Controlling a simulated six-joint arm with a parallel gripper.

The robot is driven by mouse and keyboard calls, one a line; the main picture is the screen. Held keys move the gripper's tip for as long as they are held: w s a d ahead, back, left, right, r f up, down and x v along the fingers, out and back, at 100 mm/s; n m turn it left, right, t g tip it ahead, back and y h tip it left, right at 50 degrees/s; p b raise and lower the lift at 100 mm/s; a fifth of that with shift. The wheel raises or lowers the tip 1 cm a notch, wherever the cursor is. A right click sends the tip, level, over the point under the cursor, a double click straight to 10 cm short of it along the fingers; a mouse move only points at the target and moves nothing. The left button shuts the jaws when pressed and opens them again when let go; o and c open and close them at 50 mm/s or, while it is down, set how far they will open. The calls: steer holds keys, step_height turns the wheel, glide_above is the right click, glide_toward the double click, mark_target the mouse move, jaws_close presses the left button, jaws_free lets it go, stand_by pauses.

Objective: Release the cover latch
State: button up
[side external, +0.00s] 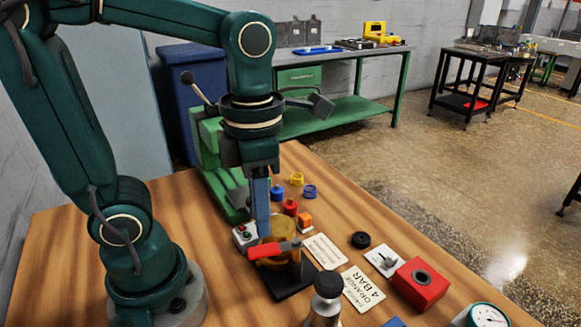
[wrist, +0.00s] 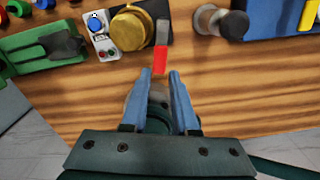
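The brass round cover (side external: 277,227) stands on a dark base plate (side external: 291,284). It also shows at the top of the wrist view (wrist: 130,30). The cover latch is a lever with a red handle (side external: 268,250) and a grey inner part, lying across the near side of the cover. In the wrist view the red handle (wrist: 160,61) points down toward my fingers. My gripper (wrist: 160,72) points downward with its blue fingers apart and nothing held between them. Its fingertips appear just short of the handle's end; contact cannot be told.
A small box with red and green buttons (wrist: 101,36) sits beside the cover. A metal cylinder with a black top (side external: 327,290) stands in front. A green machine (side external: 217,165) is behind. A red block (side external: 420,284) and printed cards (side external: 362,287) lie to the right.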

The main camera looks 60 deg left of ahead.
mark_target(262, 250)
steer(key=shift+s+a+m, duration=0.1)
steer(key=shift+s+m, duration=0.05)
steer(key=shift+m, duration=0.25)
jaws_close()
steer(key=shift+s+a+r+m+y, duration=0.15)
steer(key=shift+a+m+y, duration=0.15)
steer(key=shift+m, duration=0.6)
steer(key=m, duration=0.3)
steer(key=shift+a+r+y, duration=0.15)
steer(key=shift+r+y, duration=0.15)
steer(key=m, duration=0.3)
steer(key=shift+r+y, duration=0.35)
steer(key=shift+y, duration=0.05)
step_height(262, 250, down, 7)
steer(key=m+t+y, duration=0.1)
steer(key=m, duration=0.8)
steer(key=shift+w+a+y, duration=0.3)
steer(key=shift+w+a, duration=0.05)
steer(key=shift+w, duration=0.1)
steer(key=shift+d+f, duration=0.1)
